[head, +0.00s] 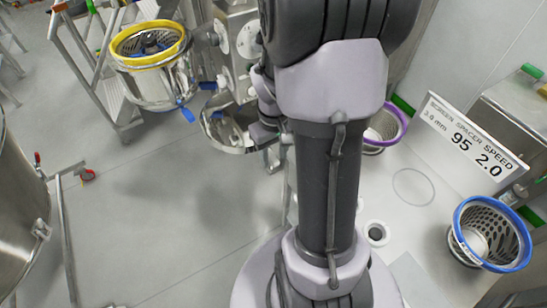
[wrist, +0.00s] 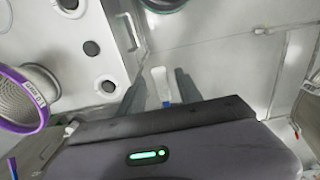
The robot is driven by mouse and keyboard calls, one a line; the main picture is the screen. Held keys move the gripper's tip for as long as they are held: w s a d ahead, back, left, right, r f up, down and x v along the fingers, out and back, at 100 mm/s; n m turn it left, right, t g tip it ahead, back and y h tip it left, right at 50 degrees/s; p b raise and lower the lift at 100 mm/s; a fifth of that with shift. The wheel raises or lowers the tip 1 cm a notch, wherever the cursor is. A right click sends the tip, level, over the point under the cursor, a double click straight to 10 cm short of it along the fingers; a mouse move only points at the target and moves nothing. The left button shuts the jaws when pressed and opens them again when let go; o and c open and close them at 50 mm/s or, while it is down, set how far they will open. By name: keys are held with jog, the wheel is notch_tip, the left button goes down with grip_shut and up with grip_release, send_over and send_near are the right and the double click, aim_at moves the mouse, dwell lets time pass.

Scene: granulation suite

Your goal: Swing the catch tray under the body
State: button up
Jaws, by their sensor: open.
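The mill body (head: 150,62) is a metal bowl with a yellow top ring, at the upper left of the head view. A round metal catch tray (head: 206,128) sits lower and to its right, out to the side rather than under the body. My gripper (head: 263,135) is close to the tray's right side, largely hidden by my arm. In the wrist view my gripper (wrist: 160,93) is open, fingers apart. A pale narrow piece with a blue end (wrist: 161,82) shows between the fingers; I cannot tell whether it belongs to the tray or whether they touch it.
A purple-ringed screen (head: 387,127) and a blue-ringed screen (head: 488,235) stand on the right bench with a sign (head: 470,140). Steps (head: 95,65) stand behind the body. A steel vessel (head: 20,220) is at left. The middle floor is clear.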

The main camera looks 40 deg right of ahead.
jog(key=shift+f, duration=0.15)
grip_shut()
dwell(1.4)
